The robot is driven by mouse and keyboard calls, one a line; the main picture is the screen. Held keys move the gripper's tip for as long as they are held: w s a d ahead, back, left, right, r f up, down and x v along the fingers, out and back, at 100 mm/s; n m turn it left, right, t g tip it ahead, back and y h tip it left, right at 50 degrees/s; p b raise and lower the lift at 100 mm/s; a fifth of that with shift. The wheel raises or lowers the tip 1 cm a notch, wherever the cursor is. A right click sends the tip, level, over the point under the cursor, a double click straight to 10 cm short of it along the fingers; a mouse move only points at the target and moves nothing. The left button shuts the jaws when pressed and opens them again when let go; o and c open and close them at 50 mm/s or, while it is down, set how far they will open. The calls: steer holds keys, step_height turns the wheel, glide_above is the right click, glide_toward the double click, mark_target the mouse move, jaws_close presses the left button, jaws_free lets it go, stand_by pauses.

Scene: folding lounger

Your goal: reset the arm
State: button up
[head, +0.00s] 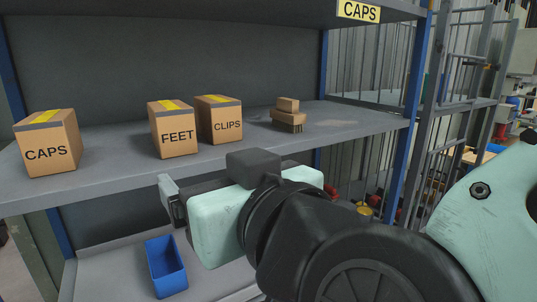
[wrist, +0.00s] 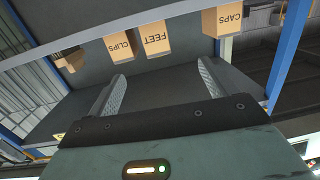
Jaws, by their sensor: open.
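My gripper (head: 172,200) is in front of the shelf unit in the head view, at the height of the middle shelf's front edge and pointing left. Its fingers are partly hidden there by its own body. In the wrist view, the two fingers of my gripper (wrist: 162,88) stand wide apart with nothing between them. My arm fills the lower right of the head view.
Boxes marked CAPS (head: 48,143), FEET (head: 174,130) and CLIPS (head: 219,120) stand on the middle shelf (head: 110,165). Small stacked boxes (head: 288,115) sit to their right. A blue bin (head: 166,268) is on the lower shelf. A blue post (head: 408,110) and metal bars are at right.

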steer(key=s+d+f+n+g+h+b, duration=0.15)
steer(key=f+g, duration=0.25)
steer(key=f, duration=0.4)
steer(key=s+d+f+n+g+h+b, duration=0.1)
steer(key=d+f+g+b, duration=0.2)
steer(key=f, duration=0.5)
steer(key=s+d+f+g+h, duration=0.3)
steer(key=d+f, duration=0.2)
steer(key=d, duration=0.2)
steer(key=s+d+f+m+g+h+b, duration=0.1)
steer(key=s+d+f+g+h, duration=0.2)
steer(key=d, duration=0.5)
steer(key=shift+d+f+g+h, duration=0.15)
steer(key=shift+f+g+h, duration=0.3)
steer(key=shift+f, duration=0.5)
